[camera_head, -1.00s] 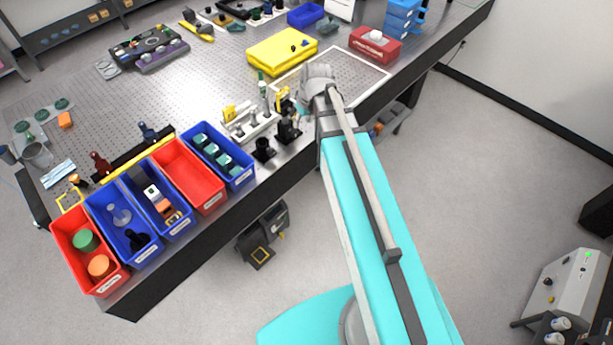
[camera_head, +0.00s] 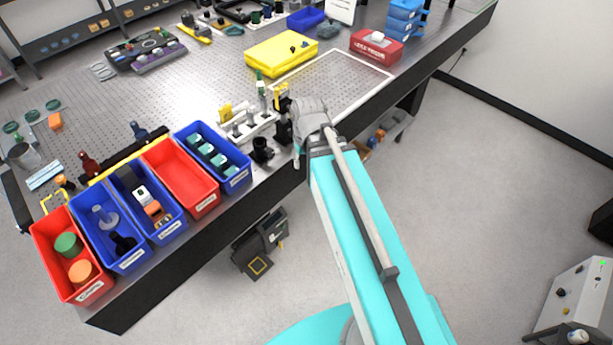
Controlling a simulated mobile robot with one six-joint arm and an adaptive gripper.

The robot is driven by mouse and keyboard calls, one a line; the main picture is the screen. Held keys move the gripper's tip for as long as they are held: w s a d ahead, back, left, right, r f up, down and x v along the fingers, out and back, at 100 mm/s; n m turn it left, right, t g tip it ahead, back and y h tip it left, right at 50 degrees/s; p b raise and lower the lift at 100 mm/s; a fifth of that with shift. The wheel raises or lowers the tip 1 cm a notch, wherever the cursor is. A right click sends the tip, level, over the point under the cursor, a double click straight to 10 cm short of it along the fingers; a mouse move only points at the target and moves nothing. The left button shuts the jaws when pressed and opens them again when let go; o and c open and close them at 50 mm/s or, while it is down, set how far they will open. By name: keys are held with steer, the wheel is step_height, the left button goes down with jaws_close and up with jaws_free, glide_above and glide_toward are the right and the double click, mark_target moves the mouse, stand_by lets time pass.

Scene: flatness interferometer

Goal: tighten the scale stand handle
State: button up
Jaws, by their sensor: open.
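My gripper (camera_head: 298,152) is at the end of my teal arm, over the front edge of the perforated table. It is small and partly hidden by my grey wrist, so its fingertips do not show clearly; nothing is seen held in it. Just left of it are black upright mounts (camera_head: 283,132) and a white rail assembly (camera_head: 247,127) with small fittings and yellow parts. I cannot tell which of these parts is the scale stand, and I cannot make out its handle. I cannot tell whether my gripper touches the nearest mount.
Red and blue bins (camera_head: 182,176) line the table's front left edge. A black cylindrical mount (camera_head: 262,149) stands beside the rail. A yellow case (camera_head: 281,53) and a red box (camera_head: 375,47) lie farther back. A white-outlined area (camera_head: 335,82) of the table is bare.

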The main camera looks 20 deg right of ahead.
steer(key=shift+s+a+f+m+b, duration=0.15)
steer(key=shift+s+f+m+b, duration=0.25)
steer(key=shift+s+f+b, duration=0.55)
steer(key=shift+s+f, duration=0.1)
steer(key=shift+s, duration=0.15)
